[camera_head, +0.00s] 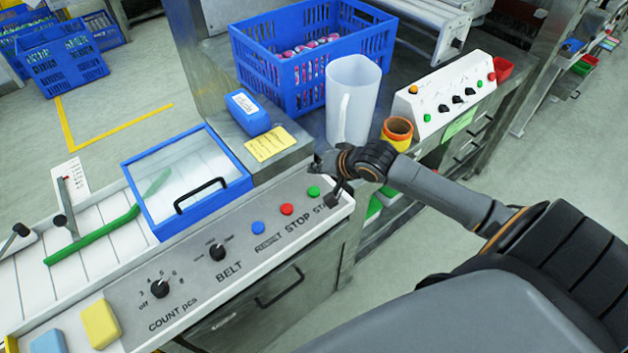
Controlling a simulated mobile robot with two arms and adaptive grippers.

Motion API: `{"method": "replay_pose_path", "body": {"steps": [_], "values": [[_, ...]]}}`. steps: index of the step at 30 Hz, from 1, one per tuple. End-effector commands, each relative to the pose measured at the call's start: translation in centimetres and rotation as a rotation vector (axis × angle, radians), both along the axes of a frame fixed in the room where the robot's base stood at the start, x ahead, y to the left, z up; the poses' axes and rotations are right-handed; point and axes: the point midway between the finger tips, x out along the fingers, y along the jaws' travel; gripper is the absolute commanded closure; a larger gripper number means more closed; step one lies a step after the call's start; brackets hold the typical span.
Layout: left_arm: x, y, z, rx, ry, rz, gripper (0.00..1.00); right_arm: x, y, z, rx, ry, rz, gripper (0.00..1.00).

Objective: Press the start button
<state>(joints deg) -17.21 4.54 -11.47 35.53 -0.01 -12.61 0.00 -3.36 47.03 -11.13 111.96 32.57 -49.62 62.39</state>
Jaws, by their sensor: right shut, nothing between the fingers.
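The control panel (190,262) runs along the front of the machine. The green start button (313,191) is at its right end, beside the red STOP button (287,209) and the blue RESET button (258,228). The label under the green button is partly hidden. My right gripper (331,184) is shut and empty, over the right end of the panel, close to the right of the green button. I cannot tell whether it touches the panel. My left gripper is not in view.
A clear jug (352,98), an orange roll (397,130) and a blue crate (270,72) stand behind the gripper. A white control box (445,97) stands to the right. A blue-framed clear lid (186,178) and a yellow note (271,144) lie left of the gripper.

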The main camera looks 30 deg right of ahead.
Motion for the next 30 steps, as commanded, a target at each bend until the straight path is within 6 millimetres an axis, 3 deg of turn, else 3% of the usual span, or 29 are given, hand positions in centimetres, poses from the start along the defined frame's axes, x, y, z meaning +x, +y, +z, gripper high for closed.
{"method": "replay_pose_path", "body": {"steps": [1, 7, 15, 30], "values": [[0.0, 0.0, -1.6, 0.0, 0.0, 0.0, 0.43, 0.0, 0.0, -1.5, -0.001, 0.0, 0.001, 1.0], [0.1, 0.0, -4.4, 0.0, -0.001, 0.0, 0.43, 0.0, 0.0, -4.0, 0.002, 0.0, 0.0, 1.0], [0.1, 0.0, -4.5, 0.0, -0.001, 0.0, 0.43, 0.0, 0.0, -5.7, 0.001, 0.001, 0.0, 1.0], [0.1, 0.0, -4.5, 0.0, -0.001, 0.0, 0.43, 0.0, 0.0, -5.7, 0.0, 0.0, 0.0, 1.0]]}}
